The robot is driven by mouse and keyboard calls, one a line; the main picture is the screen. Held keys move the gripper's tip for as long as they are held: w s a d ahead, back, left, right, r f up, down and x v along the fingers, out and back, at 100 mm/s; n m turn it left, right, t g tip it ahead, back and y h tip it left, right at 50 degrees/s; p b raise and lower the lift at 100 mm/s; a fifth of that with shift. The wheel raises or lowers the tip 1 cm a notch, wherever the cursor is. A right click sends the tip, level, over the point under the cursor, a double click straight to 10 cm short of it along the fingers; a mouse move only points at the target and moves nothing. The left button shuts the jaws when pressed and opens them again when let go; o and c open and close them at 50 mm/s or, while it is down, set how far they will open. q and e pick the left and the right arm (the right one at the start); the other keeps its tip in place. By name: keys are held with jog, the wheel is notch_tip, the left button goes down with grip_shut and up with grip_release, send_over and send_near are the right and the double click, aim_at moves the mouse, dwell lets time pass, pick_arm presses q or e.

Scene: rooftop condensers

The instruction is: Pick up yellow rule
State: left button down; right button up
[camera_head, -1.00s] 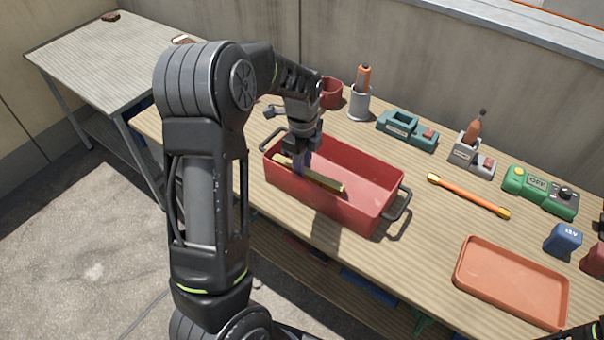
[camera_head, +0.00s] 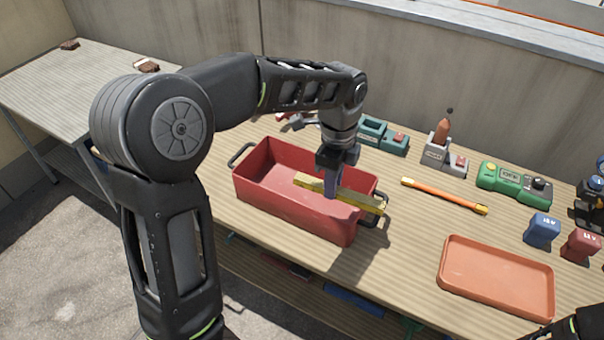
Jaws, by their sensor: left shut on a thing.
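The yellow rule (camera_head: 359,199) is held in my left gripper (camera_head: 331,194), which is shut on it near its middle. The rule lies nearly level, above the right part of the red tool box (camera_head: 293,219). Its right end reaches past the box's right wall, over the dark handle. My left gripper points down, and its fingers hide part of the rule. Of my right arm, only a dark part shows at the bottom right corner; its gripper cannot be made out.
An orange tray (camera_head: 497,278) lies at the front right. An orange bar with yellow ends (camera_head: 444,195) lies behind it. A green meter (camera_head: 514,183), a blue block (camera_head: 541,230) and a red block (camera_head: 580,245) stand at right. Bare bench lies between box and tray.

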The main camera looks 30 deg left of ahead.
aim_at(349, 195)
pick_arm(q)
jog(key=shift+d, duration=1.95)
